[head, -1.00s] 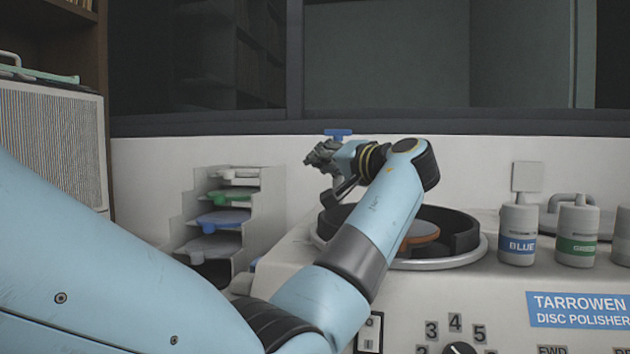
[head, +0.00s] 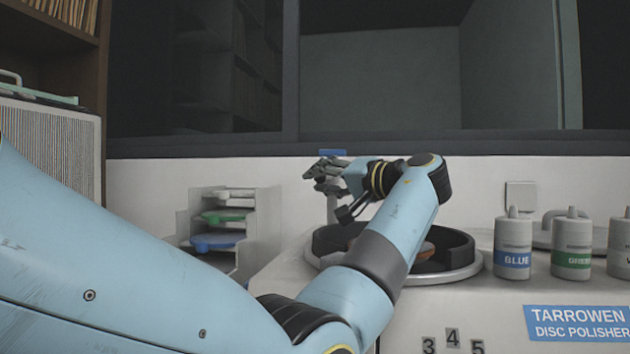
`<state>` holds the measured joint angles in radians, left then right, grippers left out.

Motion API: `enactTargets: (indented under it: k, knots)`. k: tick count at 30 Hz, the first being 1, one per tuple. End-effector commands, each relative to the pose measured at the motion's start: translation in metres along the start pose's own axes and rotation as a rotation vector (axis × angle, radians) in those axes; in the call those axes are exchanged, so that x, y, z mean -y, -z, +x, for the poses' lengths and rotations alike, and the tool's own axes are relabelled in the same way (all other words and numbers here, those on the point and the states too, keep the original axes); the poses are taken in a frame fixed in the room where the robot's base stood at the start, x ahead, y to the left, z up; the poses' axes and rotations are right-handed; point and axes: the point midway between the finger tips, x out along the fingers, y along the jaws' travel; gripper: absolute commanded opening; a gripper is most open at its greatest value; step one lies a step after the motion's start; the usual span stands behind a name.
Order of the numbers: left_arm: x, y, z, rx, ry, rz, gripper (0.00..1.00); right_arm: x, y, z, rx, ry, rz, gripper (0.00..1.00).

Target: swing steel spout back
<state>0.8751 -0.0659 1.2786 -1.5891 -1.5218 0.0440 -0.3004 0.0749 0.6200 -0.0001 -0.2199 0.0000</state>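The steel spout's slim upright post (head: 331,208) shows behind the polisher bowl (head: 458,252), with a blue lever (head: 332,153) at its top. The rest of the spout is hidden behind my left gripper and wrist. My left gripper (head: 318,174) is just below the blue lever in the picture, its fingers pointing left and overlapping the post. I cannot tell whether it touches the spout, and its finger gap is too small and dark to read. My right gripper is out of view.
Several bottles, one marked blue (head: 513,250) and one green (head: 571,252), stand on the polisher to the right. A stepped rack (head: 262,230) with coloured discs stands to the left. A wall and window frame close off the back.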

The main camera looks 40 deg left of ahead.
Motion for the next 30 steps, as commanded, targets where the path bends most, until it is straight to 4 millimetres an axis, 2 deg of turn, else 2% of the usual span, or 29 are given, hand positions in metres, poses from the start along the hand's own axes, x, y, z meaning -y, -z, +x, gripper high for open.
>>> enactTargets:
  k: [1,6,7,14,17,20,30]
  knots:
    - [-0.002,0.0,-0.001,-0.002,-0.005,0.003,0.28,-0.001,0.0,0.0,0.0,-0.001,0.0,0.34]
    - [-0.001,0.0,0.0,-0.001,-0.001,0.002,0.51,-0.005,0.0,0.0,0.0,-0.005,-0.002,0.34]
    - [-0.001,0.0,0.0,0.0,-0.001,0.001,0.52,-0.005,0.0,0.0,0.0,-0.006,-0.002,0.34]
    - [0.0,0.0,0.001,0.0,0.002,0.0,0.52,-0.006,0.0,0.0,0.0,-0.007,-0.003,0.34]
    - [0.0,0.0,-0.005,0.0,0.001,0.0,0.52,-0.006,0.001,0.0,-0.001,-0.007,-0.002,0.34]
    - [-0.001,0.0,-0.019,0.0,-0.001,0.0,0.52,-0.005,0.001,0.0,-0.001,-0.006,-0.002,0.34]
    - [-0.001,0.0,-0.094,-0.002,-0.004,0.0,0.52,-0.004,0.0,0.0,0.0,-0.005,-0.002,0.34]
